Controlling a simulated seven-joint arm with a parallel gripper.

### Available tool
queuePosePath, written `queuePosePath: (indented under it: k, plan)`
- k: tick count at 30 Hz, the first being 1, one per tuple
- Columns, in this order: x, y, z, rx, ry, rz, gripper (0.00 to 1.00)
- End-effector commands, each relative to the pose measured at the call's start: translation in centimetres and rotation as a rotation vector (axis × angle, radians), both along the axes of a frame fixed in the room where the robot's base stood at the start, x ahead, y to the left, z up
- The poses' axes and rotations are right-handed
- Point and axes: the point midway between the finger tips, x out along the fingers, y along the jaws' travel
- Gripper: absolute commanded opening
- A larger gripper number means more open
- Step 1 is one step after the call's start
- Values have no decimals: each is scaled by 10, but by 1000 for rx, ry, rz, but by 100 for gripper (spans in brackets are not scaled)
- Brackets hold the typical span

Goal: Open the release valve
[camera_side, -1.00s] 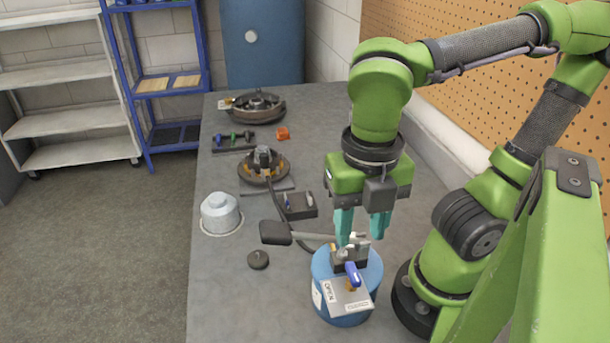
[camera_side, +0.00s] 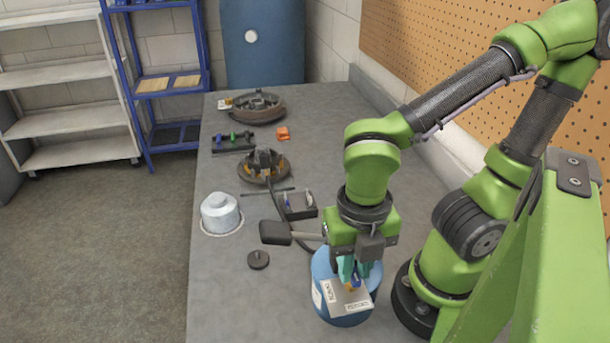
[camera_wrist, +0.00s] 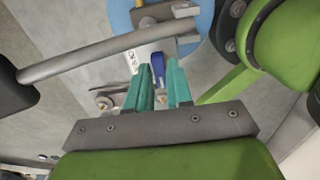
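A blue canister (camera_side: 322,272) stands on the workbench with a white labelled plate (camera_side: 346,302) on top. A small blue valve handle (camera_wrist: 158,66) shows in the wrist view, between or just beyond my teal fingertips. It is mostly hidden by the fingers in the side view. My gripper (camera_side: 355,270) points down over the canister's top. It also shows in the wrist view (camera_wrist: 160,66), with its fingers apart and a gap beside the handle. I cannot tell whether either finger touches it.
A grey lever with a dark grip (camera_side: 275,233) reaches left from the canister, close beside my gripper; it also crosses the wrist view. A pale blue-grey domed part (camera_side: 220,213), a black knob (camera_side: 258,260) and a dark tray (camera_side: 298,207) lie on the grey workbench (camera_side: 225,300).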

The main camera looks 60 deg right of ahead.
Motion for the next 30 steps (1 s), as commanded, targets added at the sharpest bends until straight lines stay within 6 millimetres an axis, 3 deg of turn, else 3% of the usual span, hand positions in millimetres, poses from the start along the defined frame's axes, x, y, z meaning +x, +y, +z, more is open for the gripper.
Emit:
queuePosePath:
  k: [1,4,17,30]
  plan:
    - [0,0,0,0,0,0,12]
    - [0,0,0,0,0,0,0]
    - [0,0,1,0,-1,-60,0]
    - [1,-1,1,-1,-2,-408,0]
